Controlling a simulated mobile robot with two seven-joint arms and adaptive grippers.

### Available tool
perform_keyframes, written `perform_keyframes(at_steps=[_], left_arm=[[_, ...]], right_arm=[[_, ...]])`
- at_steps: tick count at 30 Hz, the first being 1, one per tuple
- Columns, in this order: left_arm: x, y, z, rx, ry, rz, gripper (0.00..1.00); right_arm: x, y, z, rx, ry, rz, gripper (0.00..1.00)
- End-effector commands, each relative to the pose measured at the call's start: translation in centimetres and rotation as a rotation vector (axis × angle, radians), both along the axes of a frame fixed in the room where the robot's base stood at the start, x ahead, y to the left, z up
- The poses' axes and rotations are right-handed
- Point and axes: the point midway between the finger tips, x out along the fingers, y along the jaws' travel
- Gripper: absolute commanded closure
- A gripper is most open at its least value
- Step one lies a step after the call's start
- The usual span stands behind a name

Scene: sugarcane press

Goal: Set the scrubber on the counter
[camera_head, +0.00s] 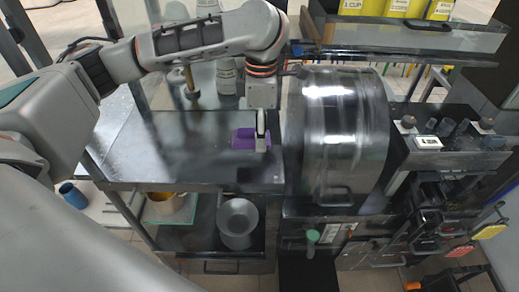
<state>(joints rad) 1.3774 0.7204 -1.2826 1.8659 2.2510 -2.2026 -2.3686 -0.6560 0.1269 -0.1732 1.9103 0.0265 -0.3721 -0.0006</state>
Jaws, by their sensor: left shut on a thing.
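My left arm reaches in from the left over the steel counter (150,150). My left gripper (262,140) points down near the counter's right end, beside the metal drum. It is shut on the scrubber (243,138), a purple block low at the counter surface. The gripper hides part of the scrubber's right side. I cannot tell whether the scrubber touches the counter. My right gripper is not in view.
The big steel drum (345,130) stands close on the right of the gripper. Yellow boxes (398,8) stand at the back right. The counter's left part is clear.

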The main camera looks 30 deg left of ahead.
Motion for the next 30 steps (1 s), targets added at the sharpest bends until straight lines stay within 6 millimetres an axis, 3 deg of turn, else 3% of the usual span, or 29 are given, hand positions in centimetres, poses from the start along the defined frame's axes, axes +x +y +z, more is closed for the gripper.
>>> perform_keyframes(at_steps=[3,8,15,23,24,26,30], left_arm=[[-0.1,-0.1,-1.9,-0.001,0.003,0.000,0.82],[0.0,-0.1,-2.9,-0.001,0.000,-0.001,0.82],[-0.1,-0.1,-6.0,-0.001,0.003,0.000,0.82],[0.0,0.0,-6.5,-0.001,0.000,0.000,0.82],[0.0,0.0,-6.5,-0.001,0.000,0.000,0.58],[0.0,0.0,-6.5,-0.001,0.000,0.000,0.44],[0.0,0.0,-6.5,-0.001,0.000,0.000,0.44]], right_arm=[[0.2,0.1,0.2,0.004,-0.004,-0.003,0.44],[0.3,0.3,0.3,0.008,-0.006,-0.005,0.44],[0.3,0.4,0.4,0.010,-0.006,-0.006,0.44],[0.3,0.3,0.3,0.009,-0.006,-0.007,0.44],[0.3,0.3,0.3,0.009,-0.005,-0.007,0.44],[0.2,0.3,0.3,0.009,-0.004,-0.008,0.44],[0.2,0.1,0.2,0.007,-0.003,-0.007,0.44]])
